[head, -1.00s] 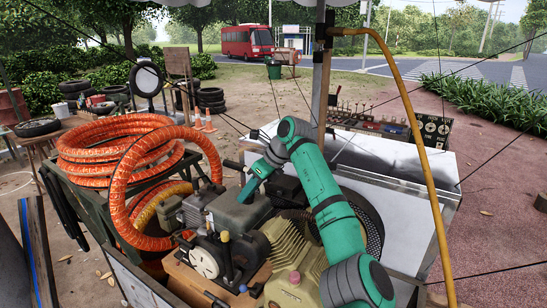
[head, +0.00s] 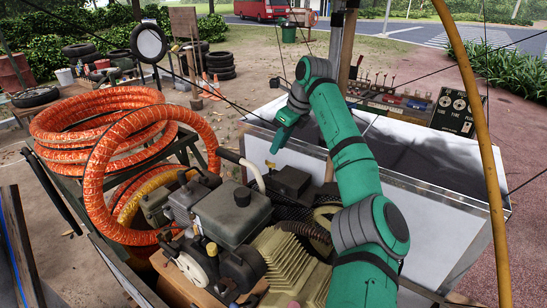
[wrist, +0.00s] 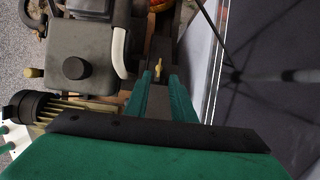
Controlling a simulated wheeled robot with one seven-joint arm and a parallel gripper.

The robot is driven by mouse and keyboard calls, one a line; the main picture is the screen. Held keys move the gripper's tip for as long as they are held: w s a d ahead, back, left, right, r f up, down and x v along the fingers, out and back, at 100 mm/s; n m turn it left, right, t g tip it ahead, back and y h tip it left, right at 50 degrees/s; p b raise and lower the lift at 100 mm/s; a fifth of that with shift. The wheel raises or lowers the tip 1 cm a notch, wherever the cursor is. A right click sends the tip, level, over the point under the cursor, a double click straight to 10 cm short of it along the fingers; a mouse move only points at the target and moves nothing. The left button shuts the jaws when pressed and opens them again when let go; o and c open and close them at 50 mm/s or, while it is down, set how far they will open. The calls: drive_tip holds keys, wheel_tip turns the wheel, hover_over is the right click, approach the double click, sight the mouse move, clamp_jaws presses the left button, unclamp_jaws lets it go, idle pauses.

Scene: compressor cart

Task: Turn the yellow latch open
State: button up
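The yellow latch (wrist: 158,68) is a small upright lever on a dark box beside the engine. In the wrist view it shows just beyond and between my fingertips. In the head view a small yellow spot, the latch (head: 270,165), lies just below the tip of my gripper (head: 279,143). In the wrist view my gripper (wrist: 160,76) is open, with its two green fingers apart and nothing between them but the latch ahead. I cannot tell how far the latch is below the fingertips.
The grey engine tank (head: 232,213) with a black cap stands left of the latch. A pale curved handle (head: 250,168) rises close by. A white-sided bench (head: 420,215) is to the right. An orange hose (head: 95,190) coils at the left. A yellow pole (head: 480,130) stands at the right.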

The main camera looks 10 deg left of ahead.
drive_tip(key=x, duration=0.7)
drive_tip(key=shift+s+a+f, duration=0.1)
clamp_jaws()
